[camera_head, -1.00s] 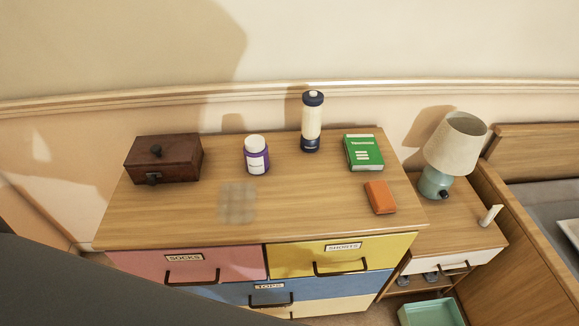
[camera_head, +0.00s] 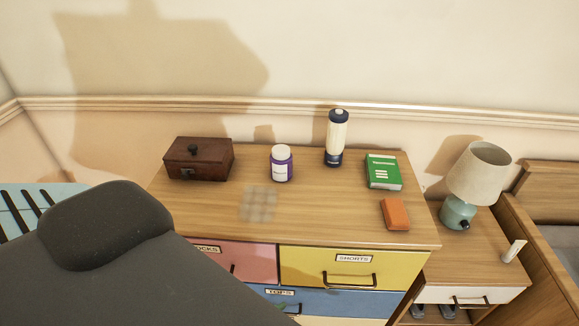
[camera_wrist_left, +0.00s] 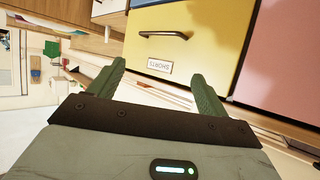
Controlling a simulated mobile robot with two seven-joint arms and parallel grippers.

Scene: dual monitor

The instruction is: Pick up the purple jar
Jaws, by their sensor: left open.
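The purple jar (camera_head: 281,164) has a white lid and a white label. It stands upright on the wooden dresser top (camera_head: 330,220), between the dark wooden box and the tall bottle. In the left wrist view my left gripper (camera_wrist_left: 160,85) is open and empty, with its two green fingers apart in front of the dresser's yellow drawer (camera_wrist_left: 190,40). The jar is not in the left wrist view. My left gripper and my right gripper do not show in the head view.
A brown box (camera_head: 199,159) is left of the jar. A white and dark blue bottle (camera_head: 336,138), a green book (camera_head: 383,171) and an orange block (camera_head: 395,214) are to its right. A lamp (camera_head: 478,175) stands on the nightstand. The dresser top before the jar is clear.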

